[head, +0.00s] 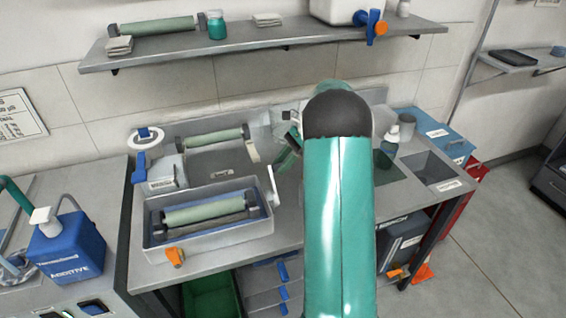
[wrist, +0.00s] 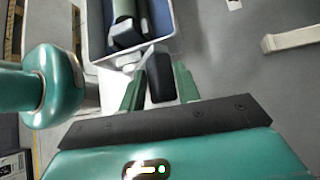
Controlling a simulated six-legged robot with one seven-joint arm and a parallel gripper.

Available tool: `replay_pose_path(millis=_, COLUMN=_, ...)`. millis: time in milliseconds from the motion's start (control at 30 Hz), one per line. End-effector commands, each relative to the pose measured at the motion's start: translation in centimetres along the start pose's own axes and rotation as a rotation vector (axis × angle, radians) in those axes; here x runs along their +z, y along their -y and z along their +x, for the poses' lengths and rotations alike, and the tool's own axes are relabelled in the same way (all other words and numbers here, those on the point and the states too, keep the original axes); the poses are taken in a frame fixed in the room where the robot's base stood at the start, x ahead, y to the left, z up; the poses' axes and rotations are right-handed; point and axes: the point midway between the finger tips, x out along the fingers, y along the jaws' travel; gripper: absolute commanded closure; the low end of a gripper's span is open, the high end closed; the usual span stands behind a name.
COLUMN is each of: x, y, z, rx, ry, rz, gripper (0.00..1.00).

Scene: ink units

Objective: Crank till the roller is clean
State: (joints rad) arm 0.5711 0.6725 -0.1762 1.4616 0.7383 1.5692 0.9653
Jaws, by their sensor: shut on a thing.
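A pale green roller (head: 205,213) lies in a grey wash tray (head: 160,240) on the bench; I cannot make out ink on it. A thin white crank arm (head: 272,186) stands up at the tray's right side. In the wrist view the tray's rim and roller end (wrist: 123,10) show at the top, with the white crank arm (wrist: 146,55) below. My gripper (wrist: 158,85) has its green fingers closed around a black handle (wrist: 160,78) beside that crank arm. In the head view my arm hides most of the gripper (head: 289,150).
A second green roller (head: 212,137) lies behind the tray, with a tape roll (head: 146,140) to its left. An orange tap (head: 176,257) sticks out at the tray's front. A blue additive jug (head: 70,245) stands on the left counter. A shelf (head: 260,40) hangs above.

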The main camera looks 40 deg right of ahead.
Motion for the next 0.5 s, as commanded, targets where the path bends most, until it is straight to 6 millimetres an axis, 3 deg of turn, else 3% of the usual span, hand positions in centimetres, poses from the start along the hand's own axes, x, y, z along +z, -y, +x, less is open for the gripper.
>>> replay_pose_path(millis=33, x=0.0, y=0.08, z=0.0, rx=-0.003, ry=-0.001, rz=-0.002, gripper=0.66)
replay_pose_path(millis=100, x=0.0, y=0.06, z=0.0, rx=-0.002, ry=-0.001, rz=-0.001, gripper=0.55)
replay_pose_path(millis=500, x=-0.01, y=0.03, z=-0.91, rx=-0.001, ry=-0.001, rz=-0.001, gripper=0.55)
